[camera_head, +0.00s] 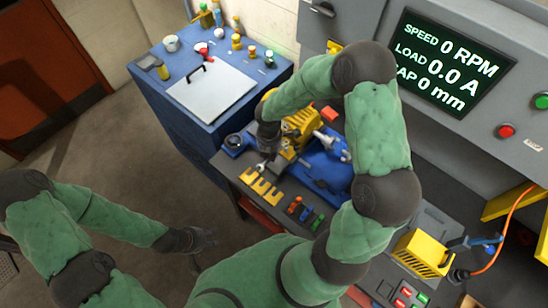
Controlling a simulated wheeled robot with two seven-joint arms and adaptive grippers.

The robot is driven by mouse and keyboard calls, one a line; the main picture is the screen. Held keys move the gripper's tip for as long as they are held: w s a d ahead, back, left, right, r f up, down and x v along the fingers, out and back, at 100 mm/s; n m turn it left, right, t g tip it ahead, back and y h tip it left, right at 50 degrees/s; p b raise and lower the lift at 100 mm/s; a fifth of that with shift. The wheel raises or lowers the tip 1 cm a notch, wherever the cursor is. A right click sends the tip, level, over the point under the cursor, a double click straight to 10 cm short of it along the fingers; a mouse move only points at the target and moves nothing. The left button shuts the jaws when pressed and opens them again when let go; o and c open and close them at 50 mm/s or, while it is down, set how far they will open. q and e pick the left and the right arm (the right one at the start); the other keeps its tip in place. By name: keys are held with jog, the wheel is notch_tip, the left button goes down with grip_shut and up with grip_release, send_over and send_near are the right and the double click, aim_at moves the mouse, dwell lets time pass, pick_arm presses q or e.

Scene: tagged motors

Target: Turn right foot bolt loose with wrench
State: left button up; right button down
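A blue motor with yellow parts (303,122) sits on the bench, its blue body (325,168) partly behind my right arm. My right gripper (267,152) points down at the motor's left side. A small light metal piece that looks like a wrench end (260,168) shows just below it. Whether the fingers are shut on it is too small and dark to tell. The right foot bolt cannot be made out. My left gripper (203,250) hangs over the floor, left of the bench, with fingers apart and nothing between them.
A yellow slotted rack (262,187) lies at the bench's front edge, with small coloured items (305,210) beside it. A blue cabinet (180,118) with a white board and bottles stands at left. The screen (447,64) reads 0 RPM. A yellow box (420,255) is at right.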

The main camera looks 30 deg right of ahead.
jog(key=shift+w+m, duration=0.15)
jog(key=shift+m, duration=0.15)
jog(key=shift+r, duration=0.1)
jog(key=shift+r+p, duration=0.1)
jog(key=shift+p, duration=0.7)
jog(key=shift+f+b, duration=1.25)
jog(key=shift+f, duration=0.5)
dwell(0.5)
dwell(0.4)
